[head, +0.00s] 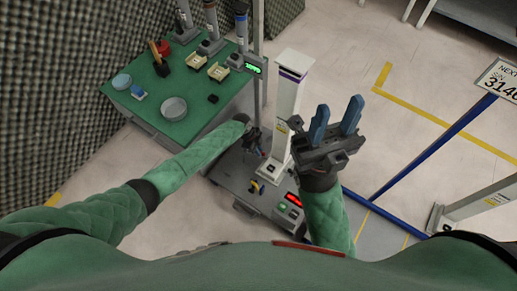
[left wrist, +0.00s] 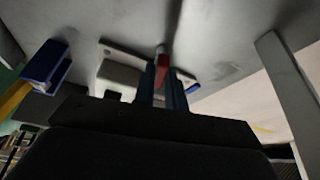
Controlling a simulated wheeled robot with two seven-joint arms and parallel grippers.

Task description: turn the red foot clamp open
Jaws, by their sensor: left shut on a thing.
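The red foot clamp (left wrist: 162,62) shows in the left wrist view as a small red piece between my blue fingertips, in front of a pale plate on a grey surface. My left gripper (left wrist: 161,82) is shut on it. In the head view my left gripper (head: 260,148) is low beside the grey machine base (head: 240,187), left of the white column, and the clamp is mostly hidden there. My right gripper (head: 338,108) is raised right of the column, blue fingers apart and empty.
A white column (head: 286,105) and a thin metal post (head: 258,50) rise from the base. A green-topped table (head: 190,118) with bowls and tools stands at the left. A blue-framed sign stand (head: 435,148) is at the right. The floor behind is open.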

